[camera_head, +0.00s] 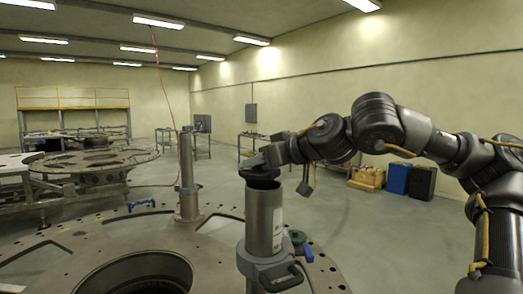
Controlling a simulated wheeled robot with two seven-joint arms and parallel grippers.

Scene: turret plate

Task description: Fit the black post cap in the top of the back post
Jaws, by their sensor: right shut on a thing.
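My right gripper (264,162) is shut on the black post cap (260,173), a dark round disc at the top of the nearer grey post (262,217). A second, thinner post (187,178) stands upright farther off to the left, on the same turret plate (90,238). Which of the two is the back post is not clear from this view. My left gripper is not in view.
The nearer post has a clamp collar (271,268) with a dark handle. Blue-handled clamps sit on the plate (307,252), one farther left (141,204). The plate has a large round opening (140,275). Bins (397,179) stand on the floor at right.

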